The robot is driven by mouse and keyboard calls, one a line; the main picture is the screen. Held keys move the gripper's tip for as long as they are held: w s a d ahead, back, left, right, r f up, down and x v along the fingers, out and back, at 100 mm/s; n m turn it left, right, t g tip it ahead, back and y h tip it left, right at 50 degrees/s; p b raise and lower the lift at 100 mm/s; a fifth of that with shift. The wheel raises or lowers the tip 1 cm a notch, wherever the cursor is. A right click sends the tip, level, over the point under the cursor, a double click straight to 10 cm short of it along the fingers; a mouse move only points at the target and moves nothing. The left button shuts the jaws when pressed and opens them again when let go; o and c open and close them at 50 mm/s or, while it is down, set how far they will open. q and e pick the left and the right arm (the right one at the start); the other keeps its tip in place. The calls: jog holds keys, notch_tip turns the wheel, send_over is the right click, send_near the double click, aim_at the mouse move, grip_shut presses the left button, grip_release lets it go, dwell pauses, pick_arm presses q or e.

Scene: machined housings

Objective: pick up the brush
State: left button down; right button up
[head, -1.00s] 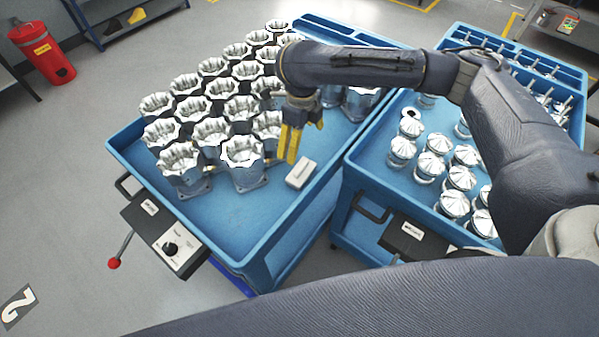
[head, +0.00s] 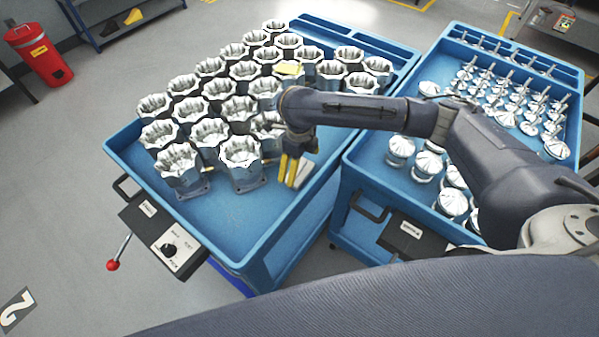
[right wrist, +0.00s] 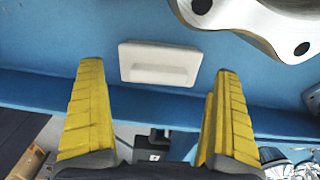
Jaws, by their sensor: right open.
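The brush appears to be a small pale block (head: 305,173) lying on the blue cart's top, in front of the housings and near the right edge. In the head view my right gripper (head: 288,186) is beside it, and its yellow fingers partly cover it. In the right wrist view the gripper (right wrist: 160,72) is open and empty. The whole pale block (right wrist: 160,64) shows there, level with the gap between the fingertips, with clear space on both sides. No contact is visible. My left gripper is not in view.
Silver housings (head: 240,152) stand in rows on the left cart (head: 225,215), close behind the gripper. A raised rim runs along the cart's edge. The right cart (head: 372,160) holds several metal parts. The left cart's front is clear.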

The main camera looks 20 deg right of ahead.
aim_at(300, 166)
jog(key=shift+f, duration=1.6)
jog(key=c, duration=0.9)
notch_tip(300, 166, up, 20)
jog(key=shift+r, duration=0.1)
jog(key=shift+c, duration=0.2)
